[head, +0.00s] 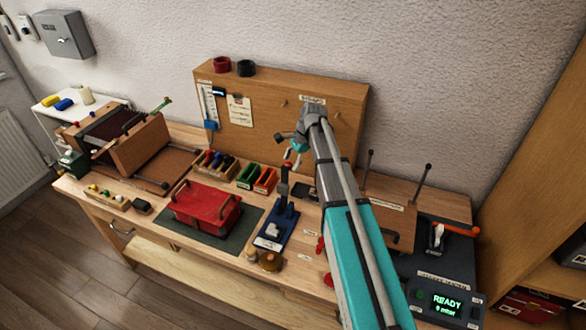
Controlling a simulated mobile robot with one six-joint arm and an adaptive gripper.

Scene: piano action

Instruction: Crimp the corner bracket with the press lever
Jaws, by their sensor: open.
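A small press (290,213) with a dark blue base stands on the bench right of the red box. My arm hides part of the bench right of the press.
A red box (205,206) lies on a dark green mat (178,229) to the left. A tester reading READY (447,304) is at the right.

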